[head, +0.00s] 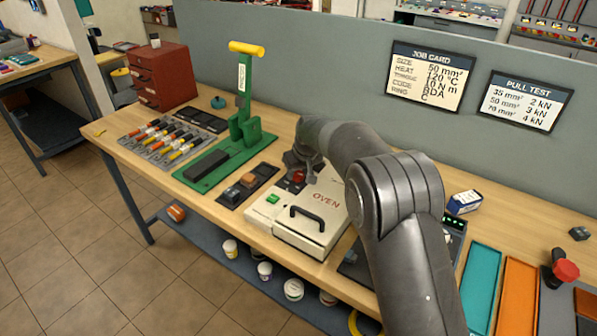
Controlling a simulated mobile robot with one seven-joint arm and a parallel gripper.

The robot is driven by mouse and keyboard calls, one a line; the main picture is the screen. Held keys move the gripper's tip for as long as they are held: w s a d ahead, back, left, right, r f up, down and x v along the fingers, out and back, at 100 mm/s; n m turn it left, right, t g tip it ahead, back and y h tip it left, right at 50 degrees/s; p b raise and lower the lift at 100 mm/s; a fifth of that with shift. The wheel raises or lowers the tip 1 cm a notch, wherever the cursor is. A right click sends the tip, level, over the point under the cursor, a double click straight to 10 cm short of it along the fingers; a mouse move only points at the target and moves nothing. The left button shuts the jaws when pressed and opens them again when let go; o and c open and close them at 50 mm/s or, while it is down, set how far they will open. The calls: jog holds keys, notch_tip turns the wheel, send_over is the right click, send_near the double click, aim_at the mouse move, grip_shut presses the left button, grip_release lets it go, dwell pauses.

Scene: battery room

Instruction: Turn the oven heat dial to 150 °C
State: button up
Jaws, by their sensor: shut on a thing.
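The white oven (283,214), marked OVEN, stands on the bench with its black-handled lid down. A green button (272,199) shows on its left part. My gripper (297,176) reaches down at the oven's back left corner. It is shut on a small red part (299,176) there, which looks like the heat dial. My fingers and wrist hide most of it. The dial's scale and pointer cannot be read in this view.
A job card (428,75) on the grey partition seems to read heat 120 °C. A green lever press (246,130) and a dark block tray (247,186) stand left of the oven. A small box (464,202), teal tray (481,285) and orange tray (517,290) lie right.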

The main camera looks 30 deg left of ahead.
jog(key=m+t+h, duration=0.1)
jog(key=m, duration=0.2)
jog(key=m+t+h, duration=0.1)
jog(key=m, duration=0.3)
jog(key=shift+s+a, duration=0.15)
jog(key=shift+a, duration=0.05)
jog(key=m+h, duration=0.1)
jog(key=m, duration=0.2)
jog(key=m+h, duration=0.1)
jog(key=m, duration=0.2)
jog(key=shift+a+m+h, duration=0.15)
jog(key=shift+m+h, duration=0.15)
jog(key=m, duration=0.2)
jog(key=m+h, duration=0.1)
jog(key=m, duration=0.1)
jog(key=shift+a+h, duration=0.1)
jog(key=shift+h, duration=0.2)
jog(key=m+g+h, duration=0.1)
jog(key=m, duration=0.2)
jog(key=shift+m, duration=1)
jog(key=o, duration=1)
jog(key=shift+n, duration=0.3)
